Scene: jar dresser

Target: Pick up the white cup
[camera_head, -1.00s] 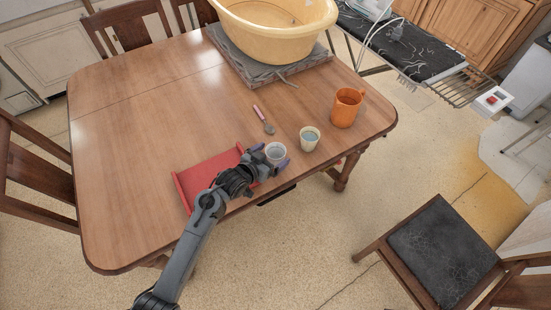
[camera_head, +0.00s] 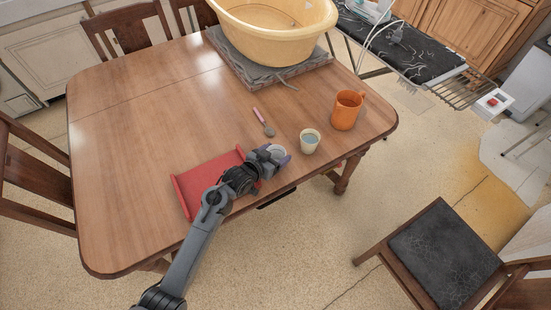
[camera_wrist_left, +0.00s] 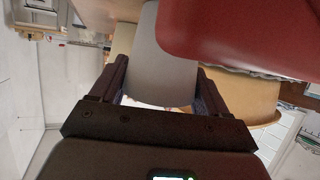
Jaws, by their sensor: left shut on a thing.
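The white cup (camera_head: 277,151) is at the front edge of the wooden table in the head view, partly hidden by my left gripper (camera_head: 271,156). The fingers are shut on its sides. In the left wrist view the cup (camera_wrist_left: 163,58) shows pale grey between the two dark fingers of my left gripper (camera_wrist_left: 158,95). I cannot tell clearly whether its base touches the table. My right gripper is not in view.
A red tray (camera_head: 187,190) lies beside my left gripper. A cream cup (camera_head: 309,142) stands just right of the held cup, and an orange mug (camera_head: 346,111) is farther right. A pink-handled spoon (camera_head: 263,121) lies behind. The table's left part is clear.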

